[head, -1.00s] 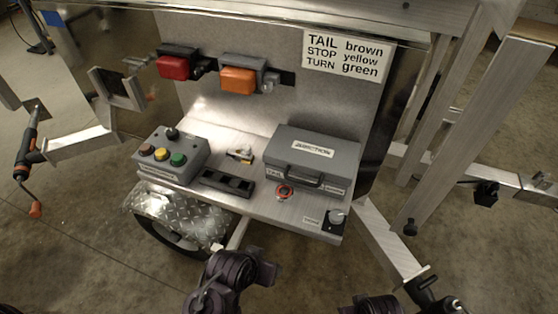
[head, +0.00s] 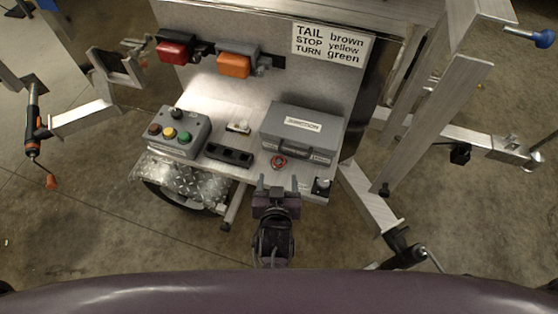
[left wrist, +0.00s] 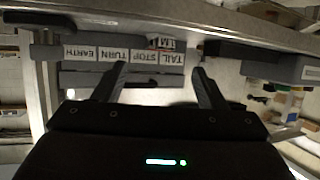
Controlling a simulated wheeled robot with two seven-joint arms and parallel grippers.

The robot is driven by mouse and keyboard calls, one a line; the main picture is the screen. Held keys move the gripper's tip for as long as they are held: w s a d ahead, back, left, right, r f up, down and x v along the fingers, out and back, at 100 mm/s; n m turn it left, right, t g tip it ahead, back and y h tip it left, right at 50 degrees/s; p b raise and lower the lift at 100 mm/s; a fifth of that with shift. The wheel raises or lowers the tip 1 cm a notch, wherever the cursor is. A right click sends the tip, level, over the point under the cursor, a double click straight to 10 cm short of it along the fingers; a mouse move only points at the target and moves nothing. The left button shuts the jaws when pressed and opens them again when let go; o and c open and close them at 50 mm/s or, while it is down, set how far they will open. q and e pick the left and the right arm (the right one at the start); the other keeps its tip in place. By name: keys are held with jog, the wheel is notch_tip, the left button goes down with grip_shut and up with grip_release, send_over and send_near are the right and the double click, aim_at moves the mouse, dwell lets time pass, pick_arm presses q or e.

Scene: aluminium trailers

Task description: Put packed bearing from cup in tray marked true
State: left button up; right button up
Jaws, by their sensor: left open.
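I see no bearing, cup or tray marked true in either view. My left gripper (head: 278,183) is open and empty at the front edge of the trailer shelf, below a small red ring (head: 278,162) in the picture. In the left wrist view its two fingers (left wrist: 157,78) stand apart. Beyond them is a grey strip (left wrist: 120,55) with upside-down labels EARTH, TURN, STOP and TAIL. A grey case (head: 303,133) marked JUNCTION stands on the shelf. A black slotted holder (head: 229,155) lies left of the ring. My right gripper is not in view.
A grey button box (head: 179,135) stands at the shelf's left. A small white-and-yellow item (head: 238,127) lies behind the holder. A black knob unit (head: 321,187) sits at the right front corner. Red (head: 174,50) and orange (head: 236,65) lamps and a colour sign (head: 331,45) are on the panel behind.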

aim_at(279, 163)
pick_arm(q)
jog(key=x, duration=0.7)
jog(key=shift+w+d+f, duration=0.1)
jog(key=shift+w+f, duration=0.15)
jog(key=shift+f, duration=0.1)
jog(key=c, duration=1.1)
jog(key=shift+c, duration=0.5)
jog(key=shift+r, duration=0.2)
